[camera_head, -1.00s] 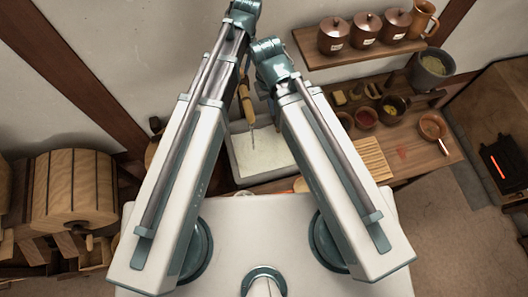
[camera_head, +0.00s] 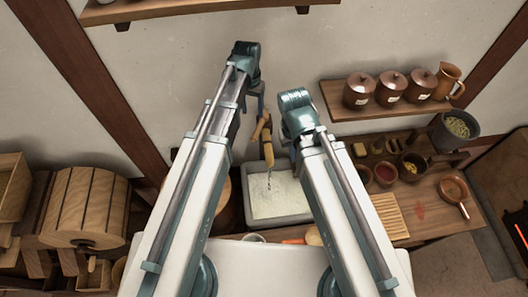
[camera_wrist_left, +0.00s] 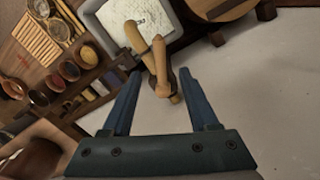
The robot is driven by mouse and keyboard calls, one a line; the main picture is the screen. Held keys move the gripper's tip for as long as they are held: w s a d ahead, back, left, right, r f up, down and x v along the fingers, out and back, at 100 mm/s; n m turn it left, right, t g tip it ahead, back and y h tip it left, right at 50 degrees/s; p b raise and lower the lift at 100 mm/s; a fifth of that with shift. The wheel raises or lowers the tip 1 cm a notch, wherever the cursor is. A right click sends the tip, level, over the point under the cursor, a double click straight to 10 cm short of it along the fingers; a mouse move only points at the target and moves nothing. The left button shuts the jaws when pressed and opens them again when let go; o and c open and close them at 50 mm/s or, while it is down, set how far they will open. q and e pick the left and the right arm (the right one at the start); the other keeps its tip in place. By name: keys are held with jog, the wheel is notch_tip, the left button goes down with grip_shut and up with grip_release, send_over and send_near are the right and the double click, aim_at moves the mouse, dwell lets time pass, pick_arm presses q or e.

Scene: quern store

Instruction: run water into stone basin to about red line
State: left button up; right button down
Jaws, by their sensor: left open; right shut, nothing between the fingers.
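The grey stone basin (camera_head: 249,213) sits below the wall, between my two arms. It also shows at the top of the left wrist view (camera_wrist_left: 92,22). A wooden tap (camera_head: 267,153) hangs over it, and a thin stream seems to fall from its spout. The pale, speckled inside shows, but I cannot make out the water level or a red line. My left gripper (camera_head: 259,96) is open above the tap. In the left wrist view, the tap's wooden handle (camera_wrist_left: 159,58) appears between and beyond the open fingers (camera_wrist_left: 163,75). My right gripper is shut and empty, mostly hidden behind its wrist.
A slatted board (camera_head: 389,215), small bowls (camera_head: 386,174) and a copper pan (camera_head: 453,190) stand on the counter right of the basin. A shelf (camera_head: 385,108) holds lidded jars and a jug. A wooden drum (camera_head: 84,208) stands at left.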

aim_at(254, 134)
pick_arm(q)
jog(key=shift+a+r+h, duration=0.25)
jog(key=shift+a+h, duration=0.65)
jog(key=shift+a, duration=0.3)
jog(key=d+f+b, duration=0.1)
jog(key=f+b, duration=0.8)
jog(key=d+f+b, duration=0.1)
jog(key=f+b, duration=0.3)
jog(key=shift+s+d+f+b, duration=0.3)
grip_shut()
dwell(0.4)
